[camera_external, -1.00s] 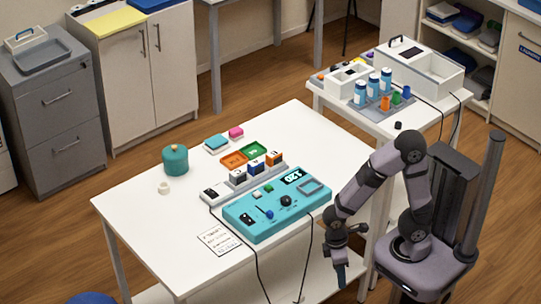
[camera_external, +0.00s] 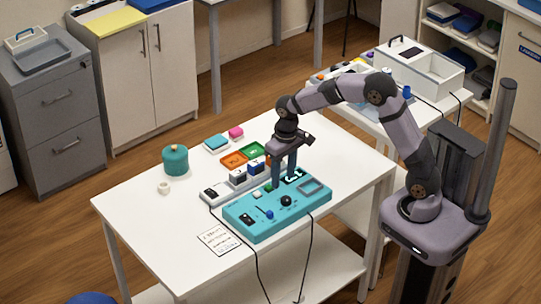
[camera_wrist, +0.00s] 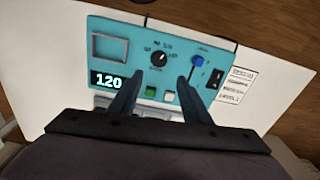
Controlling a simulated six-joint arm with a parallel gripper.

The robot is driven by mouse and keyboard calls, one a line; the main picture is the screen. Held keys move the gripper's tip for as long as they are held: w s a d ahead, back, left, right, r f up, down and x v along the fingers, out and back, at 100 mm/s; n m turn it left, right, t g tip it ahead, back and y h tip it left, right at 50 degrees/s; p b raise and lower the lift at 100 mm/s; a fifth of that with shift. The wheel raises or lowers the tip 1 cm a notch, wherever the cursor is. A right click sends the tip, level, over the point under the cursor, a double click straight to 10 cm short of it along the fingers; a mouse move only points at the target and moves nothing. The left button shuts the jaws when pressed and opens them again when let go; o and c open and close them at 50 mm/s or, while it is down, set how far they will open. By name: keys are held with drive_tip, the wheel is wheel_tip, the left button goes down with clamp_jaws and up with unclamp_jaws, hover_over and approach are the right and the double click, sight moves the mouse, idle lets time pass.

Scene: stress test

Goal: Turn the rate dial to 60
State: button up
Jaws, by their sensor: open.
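The teal device (camera_external: 240,222) lies on the white table. Its black rate dial (camera_external: 286,200) also shows near the top middle of the wrist view (camera_wrist: 159,58), with small markings around it. Its pointer setting is too small to read surely. The display (camera_wrist: 108,80) reads 120; in the external view my gripper partly covers it. My gripper (camera_external: 284,183) points down over the device, behind the dial in the external view. In the wrist view my gripper (camera_wrist: 161,76) is open, its fingers spread to either side below the dial.
A blue slider (camera_wrist: 197,61), a black switch (camera_wrist: 214,78), a green button (camera_wrist: 151,91) and a white button (camera_wrist: 168,96) sit close around the dial. Small boxes on a grey rack (camera_external: 216,191) stand behind the device. Cables hang over the table's front edge.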

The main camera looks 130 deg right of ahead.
sight(286, 198)
drive_tip(key=shift+s+a+f+m, duration=0.15)
drive_tip(key=shift+s+a+m, duration=0.05)
drive_tip(key=shift+a+m, duration=0.3)
drive_tip(key=shift+f, duration=0.1)
drive_tip(key=shift+f+p, duration=0.85)
drive_tip(key=shift+f, duration=2.75)
drive_tip(key=c, duration=1)
